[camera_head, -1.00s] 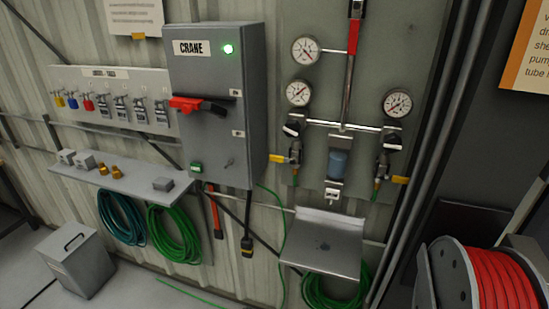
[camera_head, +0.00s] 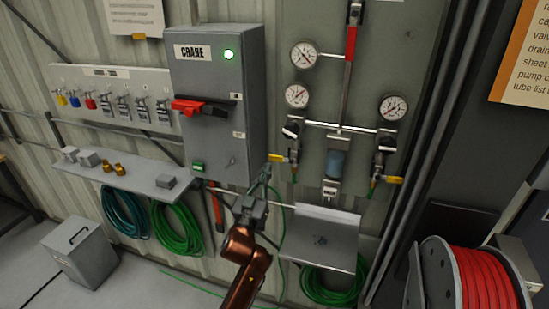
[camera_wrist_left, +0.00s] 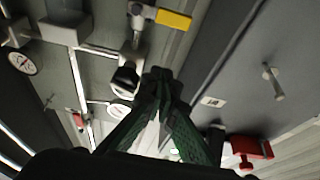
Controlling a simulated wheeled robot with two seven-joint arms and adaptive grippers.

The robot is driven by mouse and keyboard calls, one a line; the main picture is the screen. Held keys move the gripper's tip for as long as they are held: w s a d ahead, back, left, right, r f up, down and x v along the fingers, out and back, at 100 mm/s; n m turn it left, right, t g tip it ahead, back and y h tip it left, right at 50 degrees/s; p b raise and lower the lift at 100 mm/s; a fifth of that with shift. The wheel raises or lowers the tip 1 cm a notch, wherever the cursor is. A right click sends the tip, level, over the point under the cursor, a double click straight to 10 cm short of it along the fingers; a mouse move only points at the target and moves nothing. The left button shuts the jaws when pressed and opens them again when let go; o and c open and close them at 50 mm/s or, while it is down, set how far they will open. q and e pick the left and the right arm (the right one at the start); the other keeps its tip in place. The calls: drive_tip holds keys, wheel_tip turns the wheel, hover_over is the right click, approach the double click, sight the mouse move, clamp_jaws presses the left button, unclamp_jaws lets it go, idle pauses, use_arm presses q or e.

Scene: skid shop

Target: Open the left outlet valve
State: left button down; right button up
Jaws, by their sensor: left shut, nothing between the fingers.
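The left outlet valve has a yellow lever (camera_head: 277,158) that points left, level, on the left leg of the gauge panel, above a green hose. The same lever (camera_wrist_left: 173,19) shows at the top of the left wrist view. My left gripper (camera_head: 266,168) is just below and left of the lever in the head view. In the left wrist view its fingers (camera_wrist_left: 158,75) are closed together and empty, and the lever lies beyond their tips. I cannot tell from the frames whether they touch. The right outlet valve's yellow lever (camera_head: 394,180) points right. My right gripper is not in view.
The grey CRANE box (camera_head: 213,105) with a red handle (camera_head: 198,106) stands out from the wall left of the valve. A metal shelf (camera_head: 322,238) is below the panel. A green hose coil (camera_head: 175,229) hangs lower left. A red hose reel (camera_head: 480,280) stands at right.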

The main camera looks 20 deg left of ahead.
use_arm(q)
wheel_tip(320, 180, up, 3)
drive_tip(key=p, duration=0.2)
hover_over(274, 158)
drive_tip(key=s+d, duration=0.1)
drive_tip(key=s, duration=0.1)
wheel_tip(274, 158, down, 3)
drive_tip(key=shift+p, duration=0.35)
drive_tip(key=shift+f, duration=0.45)
drive_tip(key=shift+a, duration=0.15)
